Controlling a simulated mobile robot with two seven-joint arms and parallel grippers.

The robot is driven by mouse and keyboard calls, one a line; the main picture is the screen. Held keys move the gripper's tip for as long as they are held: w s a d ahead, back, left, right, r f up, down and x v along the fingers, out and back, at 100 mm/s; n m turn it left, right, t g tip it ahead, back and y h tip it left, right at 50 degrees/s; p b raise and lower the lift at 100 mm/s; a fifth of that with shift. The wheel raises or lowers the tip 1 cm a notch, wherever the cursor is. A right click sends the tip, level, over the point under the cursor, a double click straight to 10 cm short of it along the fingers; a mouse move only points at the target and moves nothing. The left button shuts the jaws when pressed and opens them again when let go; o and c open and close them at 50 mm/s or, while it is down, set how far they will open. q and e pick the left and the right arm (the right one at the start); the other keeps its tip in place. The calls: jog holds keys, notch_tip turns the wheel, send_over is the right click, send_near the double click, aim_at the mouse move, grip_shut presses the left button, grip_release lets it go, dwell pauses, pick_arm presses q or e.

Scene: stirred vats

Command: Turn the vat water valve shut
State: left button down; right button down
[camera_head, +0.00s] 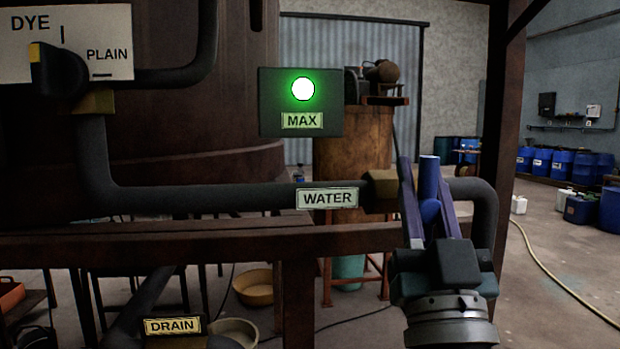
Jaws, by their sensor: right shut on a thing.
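The water valve sits on the dark horizontal pipe, right of the WATER label (328,198). Its brass-coloured body (380,188) shows beside my gripper. Its blue handle (429,176) stands roughly upright, across the line of the pipe. My right gripper (425,172) reaches up from below, with one finger on each side of the blue handle, and is shut on it. The fingers hide part of the valve and pipe. A green lamp glows on the dark MAX box (270,118) above the pipe. My left gripper is not in view.
A rusty beam (190,245) runs below the pipe. A DYE/PLAIN selector plate (110,60) is at the upper left, and a DRAIN label (173,326) is at the lower left. A rusty post (503,120) stands right of the valve. A hose (560,285) lies on open floor.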

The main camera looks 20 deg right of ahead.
aim_at(428, 220)
jog(key=c, duration=0.8)
grip_release()
jog(key=shift+o, duration=0.2)
jog(key=b+v, duration=0.3)
jog(key=v, duration=0.6)
jog(key=shift+f, duration=0.2)
jog(key=shift+s+a+f, duration=0.1)
jog(key=shift+s+f, duration=0.05)
jog(key=shift+s, duration=0.15)
